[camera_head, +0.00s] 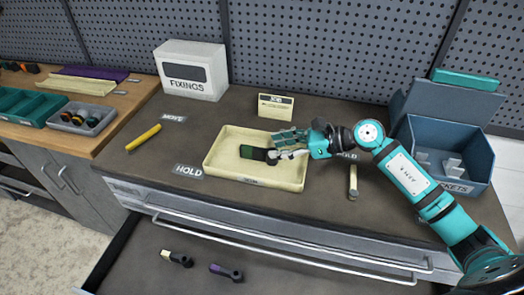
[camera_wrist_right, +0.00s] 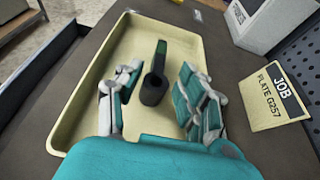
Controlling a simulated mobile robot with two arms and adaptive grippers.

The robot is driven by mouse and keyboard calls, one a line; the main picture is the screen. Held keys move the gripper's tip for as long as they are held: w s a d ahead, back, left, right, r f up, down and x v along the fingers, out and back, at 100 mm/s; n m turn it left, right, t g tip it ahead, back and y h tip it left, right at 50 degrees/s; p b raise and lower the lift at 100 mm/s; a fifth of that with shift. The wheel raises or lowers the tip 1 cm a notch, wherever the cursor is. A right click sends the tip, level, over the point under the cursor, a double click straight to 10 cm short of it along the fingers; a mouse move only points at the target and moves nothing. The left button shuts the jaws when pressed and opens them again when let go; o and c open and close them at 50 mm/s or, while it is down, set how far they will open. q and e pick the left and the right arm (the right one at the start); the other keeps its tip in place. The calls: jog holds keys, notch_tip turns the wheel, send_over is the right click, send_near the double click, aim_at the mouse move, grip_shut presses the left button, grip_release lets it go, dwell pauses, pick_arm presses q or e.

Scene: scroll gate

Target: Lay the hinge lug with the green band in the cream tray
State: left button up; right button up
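The hinge lug with the green band (camera_head: 252,152) is dark and lies inside the cream tray (camera_head: 222,172), near its middle. In the right wrist view the lug (camera_wrist_right: 154,88) shows its round end towards me and its green band farther off. My right gripper (camera_head: 287,146) is over the tray, beside the lug's round end. In the right wrist view its fingers (camera_wrist_right: 158,92) are spread, one on each side of the lug, with visible gaps. The gripper partly hides the lug's round end in the head view. My left gripper is not in view.
Two other lugs, one cream-banded (camera_head: 177,258) and one purple-banded (camera_head: 226,271), lie in the open drawer below. A job card (camera_head: 276,106) stands behind the tray. A FIXINGS box (camera_head: 190,70), a blue bracket box (camera_head: 445,150) and a yellow rod (camera_head: 143,137) surround it.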

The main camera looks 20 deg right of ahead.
jog(key=shift+b+v, duration=0.45)
jog(key=shift+v, duration=1.9)
